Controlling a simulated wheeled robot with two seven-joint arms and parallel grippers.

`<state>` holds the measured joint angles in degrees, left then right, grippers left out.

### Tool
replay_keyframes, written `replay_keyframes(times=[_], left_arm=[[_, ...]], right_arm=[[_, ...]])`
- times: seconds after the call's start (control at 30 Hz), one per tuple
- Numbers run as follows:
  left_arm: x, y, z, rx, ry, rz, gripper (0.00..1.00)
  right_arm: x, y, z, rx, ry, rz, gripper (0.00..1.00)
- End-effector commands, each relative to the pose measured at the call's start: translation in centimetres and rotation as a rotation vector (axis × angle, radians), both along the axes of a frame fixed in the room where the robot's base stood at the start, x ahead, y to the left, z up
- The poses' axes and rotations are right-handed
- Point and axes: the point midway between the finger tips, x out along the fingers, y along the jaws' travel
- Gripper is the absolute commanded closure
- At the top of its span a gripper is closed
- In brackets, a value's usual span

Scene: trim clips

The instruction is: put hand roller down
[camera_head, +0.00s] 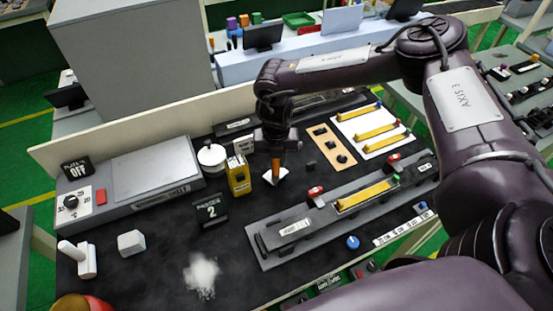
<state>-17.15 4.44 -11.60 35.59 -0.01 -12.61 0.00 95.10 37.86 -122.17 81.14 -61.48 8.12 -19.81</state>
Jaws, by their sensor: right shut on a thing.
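My right gripper (276,152) reaches down over the middle of the dark bench mat. It is shut on the hand roller (275,169), of which a short orange-brown part shows below the fingers. The rest of the roller is hidden by the gripper or too small to make out. Its lower end is at a small white piece (278,178) on the mat; I cannot tell whether they touch. My left gripper is out of view.
A yellow box (238,177) stands close left of the gripper, with a "2" sign (210,210) in front. A grey fixture with a yellow strip (364,195) lies to the right. White powder (202,274) lies at the front. A white block (131,243) sits left.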

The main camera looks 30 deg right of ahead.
Motion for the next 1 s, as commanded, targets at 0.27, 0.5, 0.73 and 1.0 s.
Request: replay_keyframes(times=[0.27,0.5,0.73,1.0], left_arm=[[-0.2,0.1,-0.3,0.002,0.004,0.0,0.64],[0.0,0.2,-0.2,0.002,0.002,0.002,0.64],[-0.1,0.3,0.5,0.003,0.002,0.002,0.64],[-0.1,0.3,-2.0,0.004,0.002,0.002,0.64]], right_arm=[[-0.5,-0.2,-1.0,-0.004,0.012,0.002,0.62],[-0.4,-0.1,-0.8,-0.002,0.009,0.001,0.56],[-0.2,-0.1,0.8,-0.004,0.004,0.002,0.56],[-0.2,-0.1,5.8,0.0,0.001,0.001,0.56]])
